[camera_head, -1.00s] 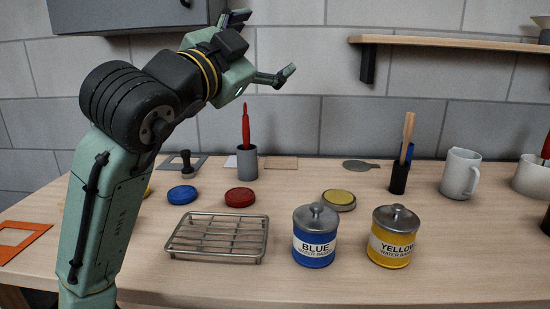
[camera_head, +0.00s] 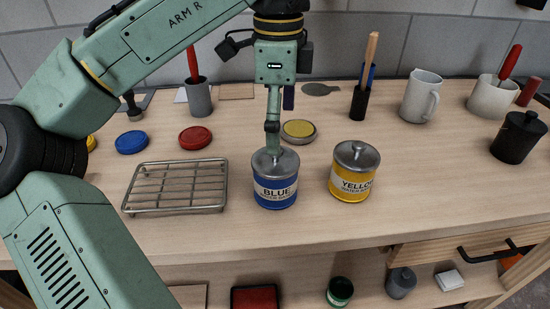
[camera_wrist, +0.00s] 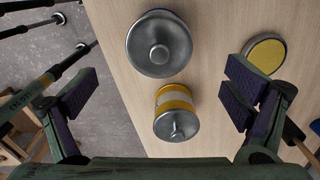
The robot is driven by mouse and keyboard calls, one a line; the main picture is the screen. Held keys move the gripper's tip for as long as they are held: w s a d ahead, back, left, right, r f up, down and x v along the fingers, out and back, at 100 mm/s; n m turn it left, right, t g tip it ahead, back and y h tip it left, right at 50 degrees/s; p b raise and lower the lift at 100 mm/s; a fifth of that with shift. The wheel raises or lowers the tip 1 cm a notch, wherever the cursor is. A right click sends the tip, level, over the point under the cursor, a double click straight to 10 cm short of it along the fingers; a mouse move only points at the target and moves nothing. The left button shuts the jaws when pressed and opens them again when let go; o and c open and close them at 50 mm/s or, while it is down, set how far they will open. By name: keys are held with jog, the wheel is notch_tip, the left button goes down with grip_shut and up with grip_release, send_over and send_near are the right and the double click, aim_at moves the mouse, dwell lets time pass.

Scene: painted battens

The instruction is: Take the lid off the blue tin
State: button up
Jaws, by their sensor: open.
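The blue tin (camera_head: 275,197) stands upright on the bench with its grey metal lid (camera_head: 262,165) on. In the head view my gripper (camera_head: 279,128) points down over it, and the near finger overlaps the lid's knob. In the wrist view the lid with its round knob (camera_wrist: 158,53) shows at top centre, hiding the tin's body. My gripper (camera_wrist: 160,72) is open and empty there, its fingers wide apart on either side, and the lid lies towards the top between them. I cannot tell whether a finger touches the lid.
The yellow tin (camera_head: 352,188), also lidded, stands close to the right; it shows in the wrist view (camera_wrist: 176,100). A wire rack (camera_head: 176,187) lies to the left. A round tin with a yellow top (camera_head: 298,129) sits behind. The bench front is clear.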

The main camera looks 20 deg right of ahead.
aim_at(284, 166)
jog(key=shift+f, duration=2.8)
jog(key=shift+s+a, duration=0.1)
jog(key=c, duration=2.2)
jog(key=shift+f, duration=0.1)
jog(key=shift+c, duration=0.3)
